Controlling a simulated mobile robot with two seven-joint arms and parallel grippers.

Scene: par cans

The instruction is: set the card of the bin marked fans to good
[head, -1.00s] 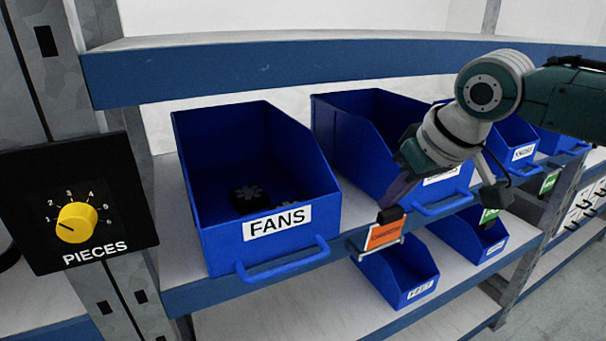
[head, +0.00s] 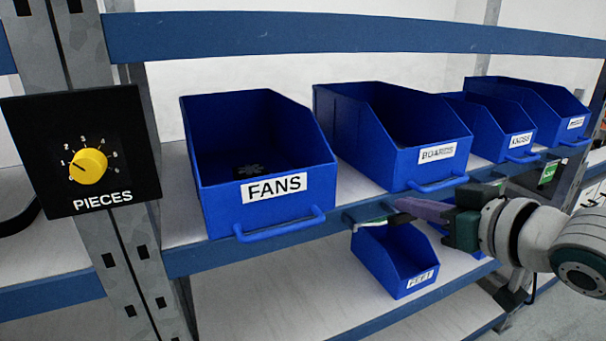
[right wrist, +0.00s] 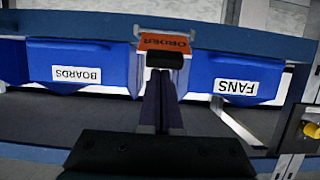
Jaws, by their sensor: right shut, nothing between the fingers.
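The blue bin marked FANS (head: 222,205) stands on the upper shelf; its label also shows upside down in the right wrist view (right wrist: 235,87). A card (head: 372,222) is at the shelf edge just right of that bin. In the head view it shows nearly edge-on as a thin green and white strip. In the right wrist view its orange face (right wrist: 165,41), reading ORDER, shows. My right gripper (head: 400,206) is shut and empty, its fingertips (right wrist: 166,61) close at the card; the wrist view cannot settle contact. My left gripper is out of view.
The BOARDS bin (head: 408,160) and KNOBS bin (head: 495,143) stand to the right. A FEET bin (head: 385,268) is on the lower shelf beneath the card. A green card (head: 548,173) hangs farther right. A dial panel marked PIECES (head: 110,110) is on the left post.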

